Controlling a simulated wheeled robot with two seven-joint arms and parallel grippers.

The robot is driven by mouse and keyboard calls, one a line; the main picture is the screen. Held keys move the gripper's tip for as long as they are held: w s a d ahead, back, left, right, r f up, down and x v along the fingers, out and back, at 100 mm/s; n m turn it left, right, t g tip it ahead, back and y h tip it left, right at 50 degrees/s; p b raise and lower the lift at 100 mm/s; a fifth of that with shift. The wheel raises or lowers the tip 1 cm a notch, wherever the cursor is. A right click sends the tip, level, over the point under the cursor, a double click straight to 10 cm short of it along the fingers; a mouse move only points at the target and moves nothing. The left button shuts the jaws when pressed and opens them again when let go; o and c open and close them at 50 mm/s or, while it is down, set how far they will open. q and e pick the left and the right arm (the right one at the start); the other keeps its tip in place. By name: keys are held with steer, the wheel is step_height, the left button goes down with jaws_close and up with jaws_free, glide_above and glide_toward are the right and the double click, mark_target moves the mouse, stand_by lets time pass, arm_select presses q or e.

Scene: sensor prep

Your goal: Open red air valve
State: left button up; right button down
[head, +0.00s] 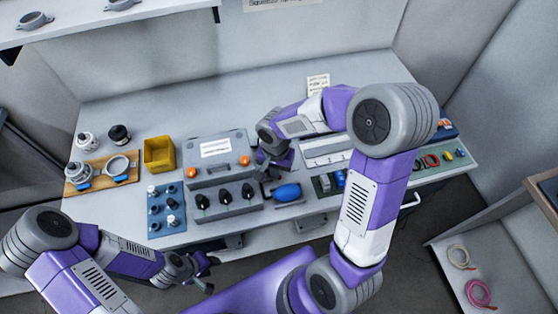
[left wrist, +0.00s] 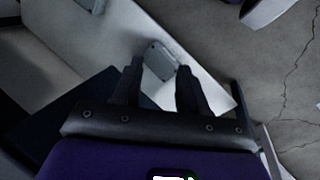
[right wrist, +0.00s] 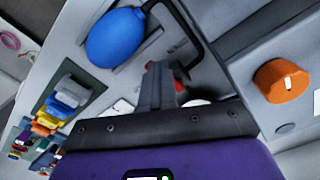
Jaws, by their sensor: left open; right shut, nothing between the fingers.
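No valve can be made out for certain as the red air valve. A small reddish patch (right wrist: 148,66) shows at the right fingertips in the right wrist view, mostly hidden by the fingers; I cannot tell what it belongs to. My right gripper (right wrist: 160,70) is shut with nothing held, beside the grey case (head: 217,177) and close to a bent black tube (right wrist: 184,25). In the head view the right gripper (head: 268,172) is between the case and the blue bulb (head: 287,192). My left gripper (head: 211,276) is open and empty, in front of the bench and below its top.
The case has orange knobs (head: 245,160) and a row of black-handled controls (head: 224,197). A yellow bin (head: 159,155), wooden board (head: 94,187) and blue tray (head: 155,223) stand left. Coloured parts lie right. A shelf (head: 75,28) overhangs the back left.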

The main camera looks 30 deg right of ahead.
steer(key=shift+s+d+r+p, duration=0.1)
steer(key=shift+d+r+p, duration=0.05)
steer(key=shift+r+p, duration=1)
steer(key=shift+s+d+r+p, duration=0.15)
steer(key=shift+r+p, duration=0.55)
steer(key=shift+r, duration=0.85)
arm_select(q)
step_height(320, 180, up, 4)
steer(key=shift+f, duration=0.1)
arm_select(e)
steer(key=shift+w, duration=0.1)
arm_select(q)
steer(key=shift+s, duration=0.1)
arm_select(e)
steer(key=shift+f, duration=0.1)
